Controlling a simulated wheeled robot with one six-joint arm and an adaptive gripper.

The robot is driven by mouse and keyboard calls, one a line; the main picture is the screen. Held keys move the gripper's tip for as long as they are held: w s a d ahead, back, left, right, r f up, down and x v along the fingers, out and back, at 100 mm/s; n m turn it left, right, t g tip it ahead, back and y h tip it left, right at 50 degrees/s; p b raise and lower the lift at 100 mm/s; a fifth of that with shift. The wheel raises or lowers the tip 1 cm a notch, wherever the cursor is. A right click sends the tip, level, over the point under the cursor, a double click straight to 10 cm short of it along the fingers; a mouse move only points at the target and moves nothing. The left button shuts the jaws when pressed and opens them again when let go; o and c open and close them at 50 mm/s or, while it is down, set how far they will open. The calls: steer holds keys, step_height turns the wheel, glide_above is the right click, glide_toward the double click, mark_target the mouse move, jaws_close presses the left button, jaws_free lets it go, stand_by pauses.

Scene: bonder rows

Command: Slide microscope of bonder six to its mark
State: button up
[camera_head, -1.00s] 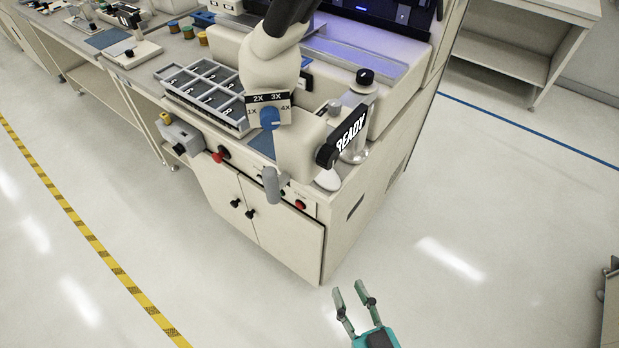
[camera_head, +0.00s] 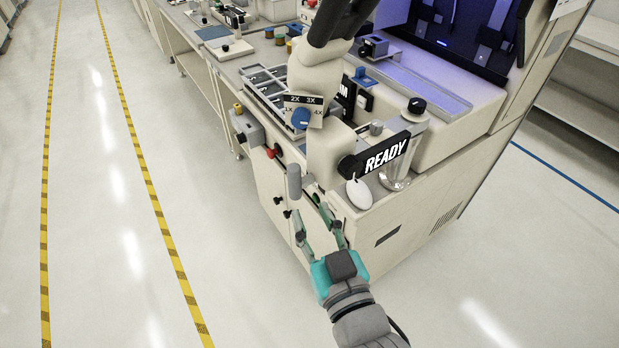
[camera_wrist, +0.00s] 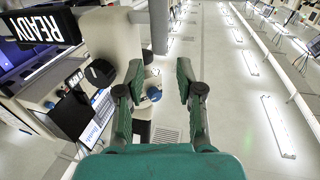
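The microscope (camera_head: 318,80) is cream with a dark upper tube, a blue magnification knob (camera_head: 300,118) and a grey handle (camera_head: 294,182) hanging at its front. A black READY sign (camera_head: 385,153) is beside its lower body, and shows large in the wrist view (camera_wrist: 40,27). My gripper (camera_head: 309,206) is open and empty, its fingers pointing up at the bench front just below and beside the handle. In the wrist view my gripper (camera_wrist: 158,72) is open, with a grey post, likely the handle, beyond the fingertips. I cannot make out a mark.
The bench cabinet (camera_head: 270,200) stands right in front of my gripper. A compartment tray (camera_head: 262,88), a grey box with a yellow button (camera_head: 246,126) and a white oval object (camera_head: 359,194) are near the microscope. The floor (camera_head: 120,230) on the left is clear between yellow-striped lines.

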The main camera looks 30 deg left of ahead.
mark_target(296, 181)
steer(key=x, duration=1)
steer(key=shift+w+a, duration=0.25)
jaws_close()
